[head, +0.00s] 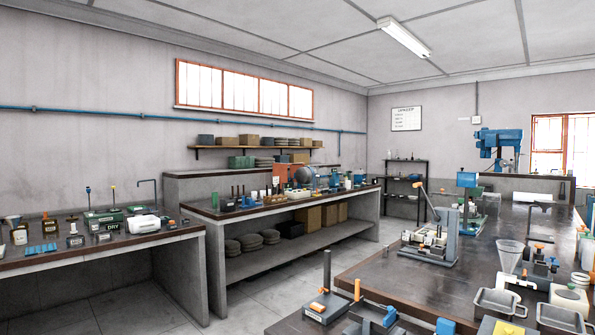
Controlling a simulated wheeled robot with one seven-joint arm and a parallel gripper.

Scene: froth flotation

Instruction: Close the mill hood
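On the middle bench stands a machine that looks like the mill, with a rounded grey drum (306,176). An upright orange panel (284,171) stands beside the drum on its left; it may be the mill hood standing open, but it is too small and far off to be sure. Small bottles and tools in front hide the machine's lower part. My gripper is not in view.
The middle bench (225,212) has a stone top and a lower shelf with discs and boxes. A left bench (150,238) and a cluttered right bench (400,275) flank it. Bare floor (240,310) lies between them.

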